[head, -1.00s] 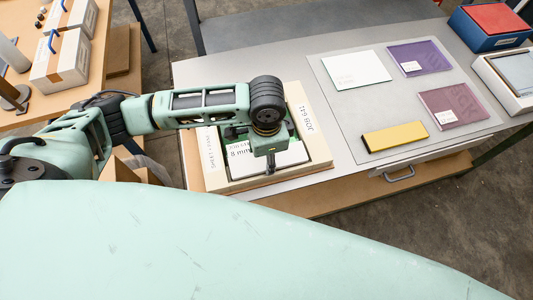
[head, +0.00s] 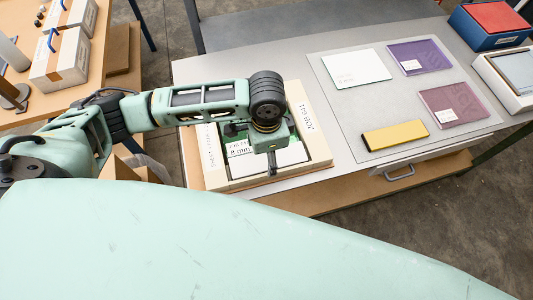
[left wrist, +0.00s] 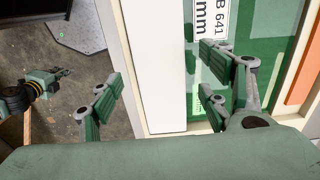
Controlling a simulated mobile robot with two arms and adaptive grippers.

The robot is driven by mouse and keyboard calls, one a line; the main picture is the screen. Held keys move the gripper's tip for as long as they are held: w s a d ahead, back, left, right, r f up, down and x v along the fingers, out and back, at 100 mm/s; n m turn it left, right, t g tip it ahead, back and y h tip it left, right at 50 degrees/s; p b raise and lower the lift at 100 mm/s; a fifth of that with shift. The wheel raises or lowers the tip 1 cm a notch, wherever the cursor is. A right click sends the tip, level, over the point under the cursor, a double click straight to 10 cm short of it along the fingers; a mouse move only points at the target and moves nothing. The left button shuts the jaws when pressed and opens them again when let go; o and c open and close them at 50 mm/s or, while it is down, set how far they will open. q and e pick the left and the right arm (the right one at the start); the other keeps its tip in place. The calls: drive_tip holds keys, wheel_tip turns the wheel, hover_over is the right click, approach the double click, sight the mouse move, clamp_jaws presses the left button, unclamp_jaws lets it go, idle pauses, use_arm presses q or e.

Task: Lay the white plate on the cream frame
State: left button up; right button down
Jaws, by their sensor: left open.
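The cream frame (head: 309,128) lies on the near part of the bench, with lettering on its rim. Inside it are a white flat surface (head: 288,156) and a green area with an 8 mm label; my arm hides part of them. A white plate (head: 357,69) with faint print lies on the grey mat to the right. I cannot tell whether the white surface in the frame is a separate plate. My left gripper (head: 271,166) is over the frame, open. In the left wrist view its fingers (left wrist: 160,88) stand apart either side of a white strip. My right gripper (left wrist: 62,73) shows small there.
The grey mat (head: 340,120) also bears a purple plate (head: 419,57), a mauve plate (head: 453,104) and a yellow bar (head: 395,136). A blue box with a red top (head: 490,27) stands at the far right. A drawer handle (head: 399,173) juts from the bench front.

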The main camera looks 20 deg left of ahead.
use_arm(q)
wheel_tip(320, 180, up, 11)
idle(0.3)
drive_tip(key=shift+d+f, duration=0.1)
drive_tip(key=shift+f, duration=0.05)
idle(0.4)
